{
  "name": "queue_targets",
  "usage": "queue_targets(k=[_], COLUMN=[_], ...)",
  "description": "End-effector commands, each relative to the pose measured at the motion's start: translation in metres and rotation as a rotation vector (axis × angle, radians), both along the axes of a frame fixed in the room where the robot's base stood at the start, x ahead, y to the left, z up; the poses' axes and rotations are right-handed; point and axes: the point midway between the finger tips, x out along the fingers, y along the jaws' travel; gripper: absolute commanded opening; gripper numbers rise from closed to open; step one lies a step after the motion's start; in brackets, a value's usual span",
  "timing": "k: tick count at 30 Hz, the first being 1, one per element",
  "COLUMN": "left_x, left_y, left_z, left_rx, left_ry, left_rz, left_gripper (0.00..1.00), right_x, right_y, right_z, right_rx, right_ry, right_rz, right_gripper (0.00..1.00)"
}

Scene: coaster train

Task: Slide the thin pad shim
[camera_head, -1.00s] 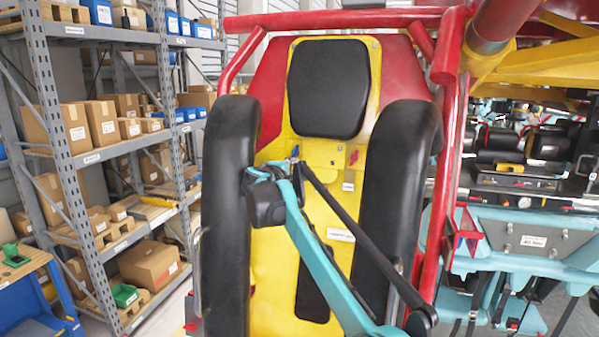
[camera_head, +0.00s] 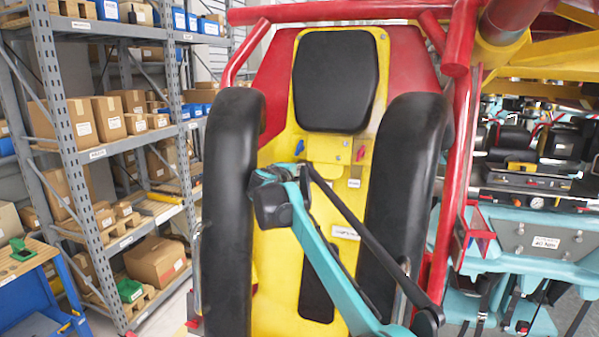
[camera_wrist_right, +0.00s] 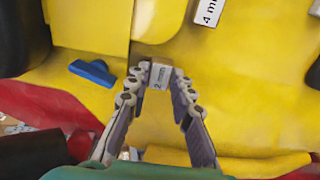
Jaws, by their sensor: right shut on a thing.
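My right gripper (camera_wrist_right: 158,98) is shut on a small grey piece with a "2 mm" label, the thin shim (camera_wrist_right: 161,76), in the right wrist view. The shim is at the fingertips, in front of a yellow panel edge; I cannot tell whether it touches the panel. In the head view my teal right arm reaches up over the yellow seat (camera_head: 312,190); its wrist hides the fingers and shim. The black pad (camera_head: 336,80) is on the upper seat back. A "4 mm" label (camera_wrist_right: 209,10) is at the top of the wrist view. My left gripper is out of view.
Black side restraints (camera_head: 232,200) and (camera_head: 405,190) flank my arm closely. A blue lever (camera_head: 299,147) and a red lever (camera_head: 361,154) are on the seat; the blue one is left of my fingers in the wrist view (camera_wrist_right: 93,72). Red frame bars (camera_head: 455,150) stand right.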

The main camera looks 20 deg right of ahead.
Motion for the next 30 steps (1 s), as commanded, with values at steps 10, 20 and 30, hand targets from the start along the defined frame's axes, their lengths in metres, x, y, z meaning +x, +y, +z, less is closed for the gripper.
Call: queue_targets(k=[10, 20, 30], left_x=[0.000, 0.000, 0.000], left_y=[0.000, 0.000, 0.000], left_z=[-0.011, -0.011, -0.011], left_rx=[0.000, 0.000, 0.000], left_ry=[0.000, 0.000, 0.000], left_rz=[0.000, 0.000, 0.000], left_gripper=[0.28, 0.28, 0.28], right_x=[-0.004, -0.003, -0.032], right_y=[0.001, 0.001, 0.022], right_z=[-0.019, -0.018, -0.009], right_rx=[0.006, 0.002, 0.001], right_ry=[0.002, 0.001, 0.002], right_rz=[-0.005, -0.003, 0.001], right_gripper=[0.00, 0.44, 0.44])
